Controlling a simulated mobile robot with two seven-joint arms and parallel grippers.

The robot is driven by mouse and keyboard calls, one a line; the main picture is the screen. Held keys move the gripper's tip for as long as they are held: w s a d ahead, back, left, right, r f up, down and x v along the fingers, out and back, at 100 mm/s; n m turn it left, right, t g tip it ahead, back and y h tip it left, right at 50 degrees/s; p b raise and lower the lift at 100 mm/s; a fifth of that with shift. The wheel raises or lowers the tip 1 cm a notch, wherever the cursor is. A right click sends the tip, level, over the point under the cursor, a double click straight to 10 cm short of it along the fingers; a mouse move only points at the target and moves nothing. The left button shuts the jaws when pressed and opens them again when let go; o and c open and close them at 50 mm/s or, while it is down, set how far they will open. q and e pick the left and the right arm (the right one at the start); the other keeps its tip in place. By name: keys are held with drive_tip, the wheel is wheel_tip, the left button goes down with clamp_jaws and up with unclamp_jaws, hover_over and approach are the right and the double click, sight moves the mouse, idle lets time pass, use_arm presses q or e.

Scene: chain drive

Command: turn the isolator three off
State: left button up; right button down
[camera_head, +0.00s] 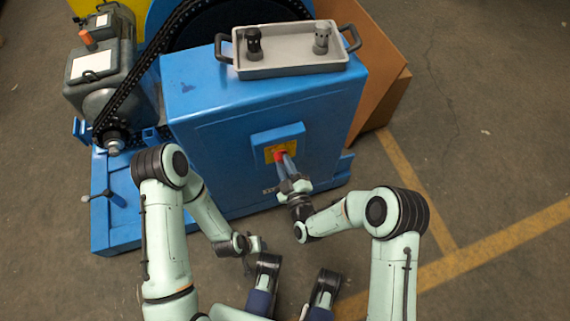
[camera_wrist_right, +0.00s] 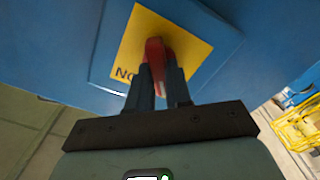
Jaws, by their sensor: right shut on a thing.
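The isolator is a red handle (camera_head: 279,156) on a yellow plate (camera_head: 269,153), set on a blue box on the front of the blue cabinet. In the right wrist view the red handle (camera_wrist_right: 155,50) stands between the fingers, over the yellow plate (camera_wrist_right: 190,48) with partly hidden dark lettering. My right gripper (camera_head: 283,161) is shut on the handle; its fingers hide part of it. The handle's exact turn is hard to tell. My left gripper (camera_head: 258,245) is low, in front of the cabinet and away from the isolator; its jaws are too small to read.
A motor (camera_head: 103,75) and black chain stand at the left. A brown box (camera_head: 385,85) is behind at the right. The floor at the right is clear, with yellow lines.

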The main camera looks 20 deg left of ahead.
drive_tip(key=shift+n, duration=0.6)
use_arm(q)
drive_tip(key=shift+w, duration=0.1)
use_arm(e)
drive_tip(key=c, duration=1)
unclamp_jaws()
drive_tip(key=shift+c, duration=0.2)
drive_tip(key=shift+s, duration=0.1)
use_arm(q)
drive_tip(key=shift+s+d+r+g+p, duration=0.15)
drive_tip(key=shift+s+d+r+p, duration=0.2)
drive_tip(key=shift+s, duration=0.3)
drive_tip(key=shift+s+d+r+g+p, duration=0.15)
drive_tip(key=shift+s+d+r+p, duration=0.1)
drive_tip(key=shift+s+r+p, duration=0.3)
use_arm(e)
drive_tip(key=v, duration=1.3)
drive_tip(key=shift+d, duration=0.2)
use_arm(q)
drive_tip(key=shift+f, duration=0.1)
